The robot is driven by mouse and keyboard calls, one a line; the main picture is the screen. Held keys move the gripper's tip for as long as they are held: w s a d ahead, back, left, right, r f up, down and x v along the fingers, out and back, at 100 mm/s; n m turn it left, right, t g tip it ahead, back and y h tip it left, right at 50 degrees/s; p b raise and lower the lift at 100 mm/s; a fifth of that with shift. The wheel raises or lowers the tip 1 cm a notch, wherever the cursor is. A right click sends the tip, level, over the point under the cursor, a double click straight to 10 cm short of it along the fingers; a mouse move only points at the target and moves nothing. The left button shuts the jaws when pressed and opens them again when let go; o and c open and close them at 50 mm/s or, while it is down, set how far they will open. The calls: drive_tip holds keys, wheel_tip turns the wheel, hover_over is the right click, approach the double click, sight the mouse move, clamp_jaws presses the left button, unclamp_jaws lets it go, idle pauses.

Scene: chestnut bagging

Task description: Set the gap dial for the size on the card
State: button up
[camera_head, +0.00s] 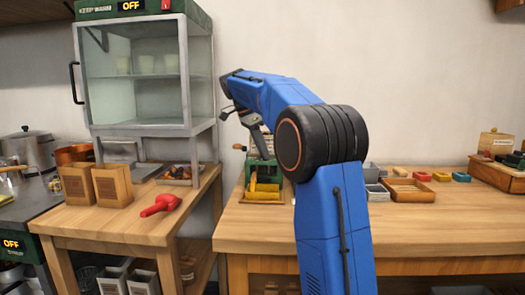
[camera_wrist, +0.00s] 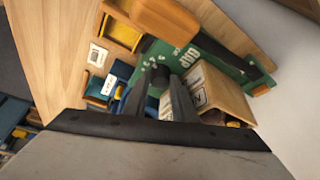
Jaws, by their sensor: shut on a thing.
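The green machine (camera_head: 262,170) stands on the right-hand bench, partly behind my arm. In the wrist view its green panel (camera_wrist: 215,60) carries white lettering that seems to read "gap", and small white marks in an arc. My gripper (camera_wrist: 163,80) is at that panel beside the marks, its dark fingers shut on what looks like the gap dial. The fingers hide the dial, so its setting cannot be read. My gripper also shows in the head view (camera_head: 257,130), above the machine. A small white card (camera_wrist: 97,55) lies on the wood; its print is too small to read.
A wooden box with a label (camera_wrist: 222,92) is close to the right of my fingers. Yellow rollers (camera_head: 264,190) front the machine. Wooden trays (camera_head: 408,190) lie to its right. A red scoop (camera_head: 160,205) lies on the left bench below the glass cabinet (camera_head: 145,75).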

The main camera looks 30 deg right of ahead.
idle(0.3)
drive_tip(key=o, duration=1)
